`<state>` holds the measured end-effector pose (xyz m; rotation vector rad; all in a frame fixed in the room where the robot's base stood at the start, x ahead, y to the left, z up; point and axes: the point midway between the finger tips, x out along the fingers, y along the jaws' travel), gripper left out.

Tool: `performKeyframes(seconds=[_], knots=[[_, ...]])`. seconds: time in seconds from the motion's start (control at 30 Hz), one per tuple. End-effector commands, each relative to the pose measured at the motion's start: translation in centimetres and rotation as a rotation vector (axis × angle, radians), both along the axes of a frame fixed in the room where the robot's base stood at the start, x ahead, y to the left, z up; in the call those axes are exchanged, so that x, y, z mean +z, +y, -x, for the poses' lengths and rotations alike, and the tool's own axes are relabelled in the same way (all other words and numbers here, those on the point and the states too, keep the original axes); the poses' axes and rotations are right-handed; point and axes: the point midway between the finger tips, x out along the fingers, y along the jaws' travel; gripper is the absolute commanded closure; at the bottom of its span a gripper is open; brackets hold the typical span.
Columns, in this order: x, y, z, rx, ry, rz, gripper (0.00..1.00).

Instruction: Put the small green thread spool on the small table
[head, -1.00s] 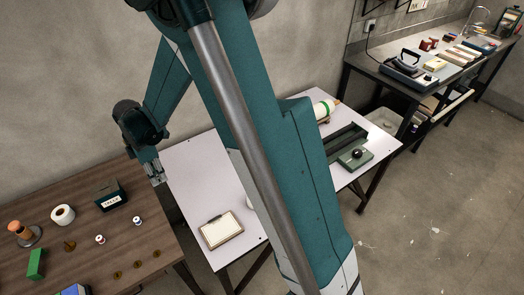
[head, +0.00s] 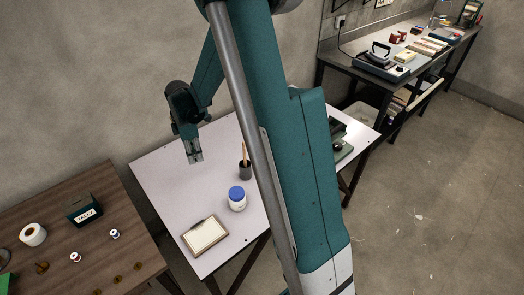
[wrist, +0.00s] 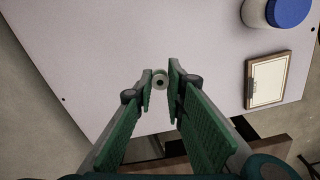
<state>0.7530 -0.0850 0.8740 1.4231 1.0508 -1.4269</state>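The light-topped small table (head: 158,172) stands in the middle of the head view; its top also fills much of the wrist view (wrist: 90,50). My gripper (head: 196,160) is over the left part of this top, pointing down.
On the small table are a blue-lidded jar (head: 237,201), a dark pen cup (head: 244,169) and a framed board (head: 205,236). The left of the top is clear. A brown table (head: 60,222) holds a tally box (head: 84,209), a white roll (head: 33,234) and small spools (head: 115,234).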

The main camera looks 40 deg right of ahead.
Motion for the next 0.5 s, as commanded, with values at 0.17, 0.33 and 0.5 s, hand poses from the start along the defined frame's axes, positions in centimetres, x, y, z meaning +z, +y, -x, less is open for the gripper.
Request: performKeyframes(seconds=[0.17,0.33,0.5], knots=[[-0.7,-4.8,0.8,-0.063,0.0,0.0,0.9],[-1.3,-8.9,1.8,-0.117,0.0,0.001,0.9],[-1.6,-11.9,2.6,-0.156,0.0,0.001,0.9]])
